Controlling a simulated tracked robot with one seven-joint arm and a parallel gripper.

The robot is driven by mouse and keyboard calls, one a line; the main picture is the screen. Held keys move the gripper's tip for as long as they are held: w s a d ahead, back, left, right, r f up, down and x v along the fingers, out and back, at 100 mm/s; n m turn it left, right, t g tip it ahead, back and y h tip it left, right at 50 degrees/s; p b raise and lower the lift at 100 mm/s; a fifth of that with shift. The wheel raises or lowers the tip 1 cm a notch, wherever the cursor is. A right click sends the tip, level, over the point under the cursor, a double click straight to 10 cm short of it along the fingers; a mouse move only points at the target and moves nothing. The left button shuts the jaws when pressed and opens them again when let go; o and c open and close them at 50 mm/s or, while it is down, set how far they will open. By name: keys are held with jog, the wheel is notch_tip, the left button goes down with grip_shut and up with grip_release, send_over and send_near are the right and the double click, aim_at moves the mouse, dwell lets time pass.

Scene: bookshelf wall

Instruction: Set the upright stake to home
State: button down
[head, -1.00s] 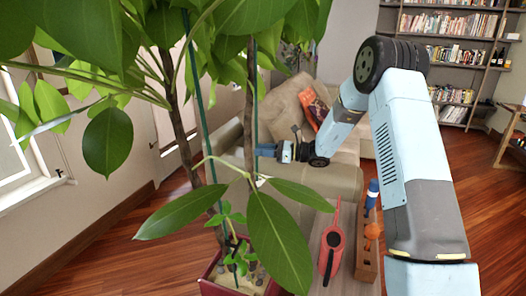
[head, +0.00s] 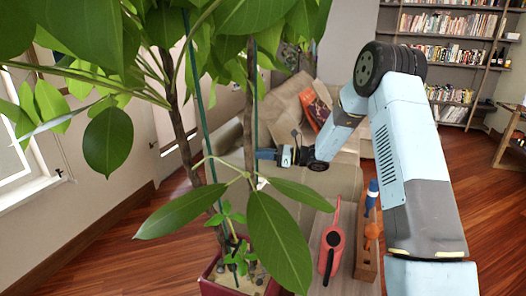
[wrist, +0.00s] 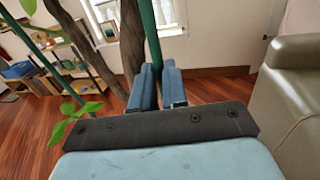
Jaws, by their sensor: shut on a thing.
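My gripper (head: 262,153) is at the right-hand trunk of the potted plant (head: 249,110), side-on in the head view. In the wrist view its two blue fingers (wrist: 159,88) are shut on a green stake (wrist: 150,35), which runs up and slightly left from between them. In the head view this thin stake (head: 256,105) shows just right of the trunk, partly hidden by trunk and leaves. A second green stake (head: 201,95) leans by the left trunk, apart from my gripper; it also shows in the wrist view (wrist: 38,55). The stakes' lower ends are hard to make out among leaves.
The dark red pot (head: 212,284) stands at the bottom. A red-handled tool (head: 332,245) and a wooden tray (head: 366,262) with blue and orange tools lie to its right. A sofa (head: 330,185) stands behind. Broad leaves surround the stakes. Open floor (head: 485,190) lies right.

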notch_tip(320, 180, down, 6)
jog(key=shift+s, duration=0.1)
jog(key=c, duration=1.4)
grip_release()
jog(key=shift+f, duration=0.15)
jog(key=shift+c, duration=0.2)
jog(key=o, duration=0.3)
